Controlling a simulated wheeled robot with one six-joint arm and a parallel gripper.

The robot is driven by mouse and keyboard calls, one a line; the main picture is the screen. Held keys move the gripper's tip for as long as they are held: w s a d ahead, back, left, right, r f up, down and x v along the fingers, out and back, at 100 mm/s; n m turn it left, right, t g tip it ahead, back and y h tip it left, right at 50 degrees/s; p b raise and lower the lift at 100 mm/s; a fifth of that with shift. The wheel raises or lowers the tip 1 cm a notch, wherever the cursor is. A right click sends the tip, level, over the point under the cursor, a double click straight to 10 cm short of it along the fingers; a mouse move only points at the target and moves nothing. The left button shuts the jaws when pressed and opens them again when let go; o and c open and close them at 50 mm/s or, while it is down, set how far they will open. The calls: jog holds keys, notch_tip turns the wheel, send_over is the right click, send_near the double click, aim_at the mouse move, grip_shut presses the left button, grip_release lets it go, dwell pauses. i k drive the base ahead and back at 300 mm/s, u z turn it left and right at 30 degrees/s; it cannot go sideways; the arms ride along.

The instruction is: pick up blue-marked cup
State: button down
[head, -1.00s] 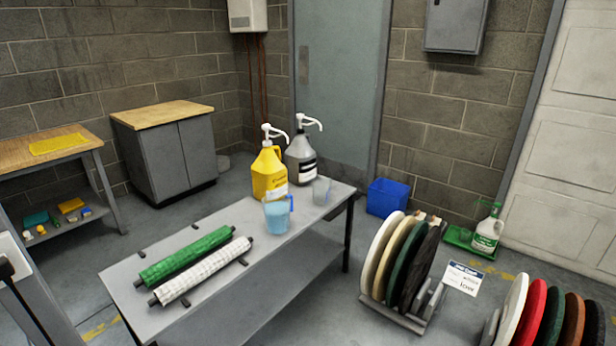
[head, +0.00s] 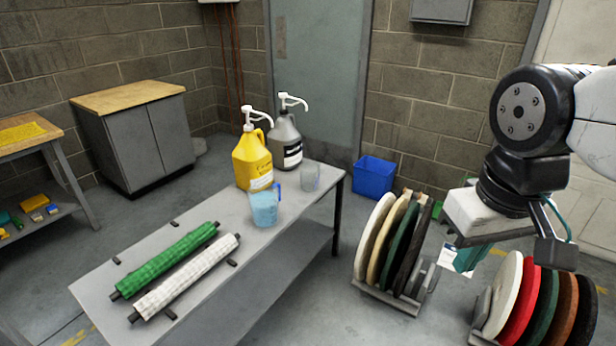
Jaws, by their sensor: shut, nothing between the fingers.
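A translucent light-blue cup (head: 264,208) with a blue handle stands upright on the grey table (head: 215,285), in front of the yellow pump jug.
A yellow pump jug (head: 252,160) and a grey pump jug (head: 287,142) stand close behind the cups. A green roll (head: 165,260) and a white roll (head: 187,277) lie at the table's near end. Racked pads (head: 372,237) and a blue bin (head: 373,178) stand right of the table.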

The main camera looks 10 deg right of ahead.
aim_at(312, 176)
jog(key=k, duration=0.6)
jog(key=z, duration=0.9)
jog(key=i, duration=1)
jog(key=u, duration=0.6)
jog(key=i, duration=0.5)
jog(key=u, duration=0.6)
jog(key=i, duration=0.5)
